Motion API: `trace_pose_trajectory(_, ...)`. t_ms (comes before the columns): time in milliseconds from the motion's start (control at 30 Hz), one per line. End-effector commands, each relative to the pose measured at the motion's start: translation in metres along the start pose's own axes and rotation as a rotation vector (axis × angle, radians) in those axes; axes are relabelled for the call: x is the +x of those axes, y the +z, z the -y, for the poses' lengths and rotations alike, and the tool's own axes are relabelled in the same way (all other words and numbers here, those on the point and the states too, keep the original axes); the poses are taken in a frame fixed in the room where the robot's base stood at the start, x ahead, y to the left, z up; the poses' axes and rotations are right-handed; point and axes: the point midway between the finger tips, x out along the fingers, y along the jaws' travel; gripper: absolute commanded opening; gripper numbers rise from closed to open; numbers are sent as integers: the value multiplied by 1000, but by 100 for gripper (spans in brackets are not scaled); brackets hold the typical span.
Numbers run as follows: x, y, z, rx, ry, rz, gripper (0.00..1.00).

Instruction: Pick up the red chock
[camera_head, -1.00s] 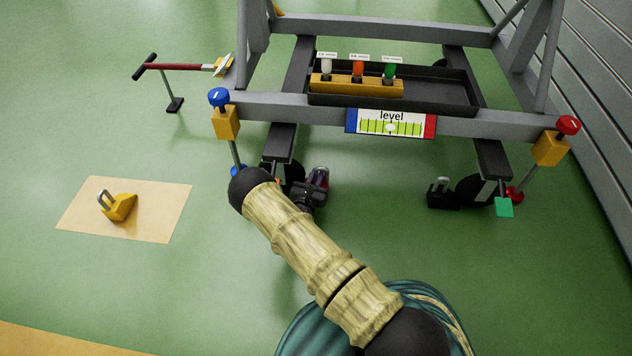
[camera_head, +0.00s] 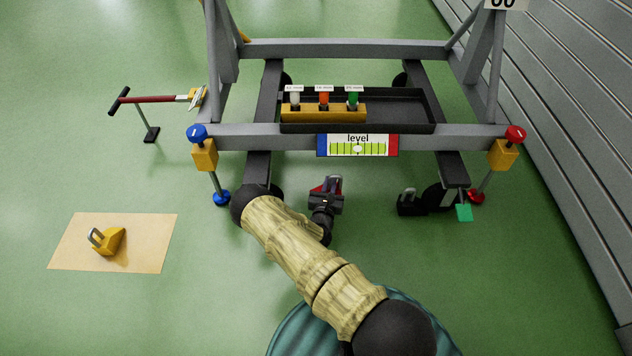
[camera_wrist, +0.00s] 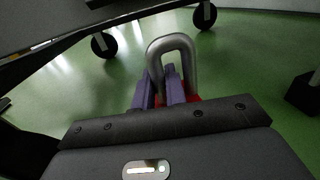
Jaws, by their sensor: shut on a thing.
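The red chock (camera_head: 319,188) is in my gripper (camera_head: 327,184), in front of the grey stand in the head view. In the wrist view my gripper (camera_wrist: 161,88) has its two purple fingers closed on the chock's grey metal loop handle (camera_wrist: 190,52). A little of the chock's red body (camera_wrist: 192,98) shows behind the right finger; the rest is hidden by the gripper. The chock looks clear of the wheels. I cannot tell its height above the floor.
The stand (camera_head: 275,137) carries a tray (camera_head: 410,128) and a level label (camera_head: 357,145). A black chock (camera_head: 409,205) sits by the right wheel. A yellow chock (camera_head: 108,241) rests on a tan mat (camera_head: 155,255) at left. Green floor between is free.

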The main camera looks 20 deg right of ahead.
Motion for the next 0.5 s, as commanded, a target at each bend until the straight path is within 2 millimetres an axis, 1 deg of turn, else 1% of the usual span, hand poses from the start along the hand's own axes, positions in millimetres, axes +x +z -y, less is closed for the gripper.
trace_pose_trajectory(33,1,7,6,-3,-1,2,0)
trace_pose_trajectory(200,4,9,15,0,-2,2,0)
trace_pose_trajectory(500,4,8,16,0,-2,2,0)
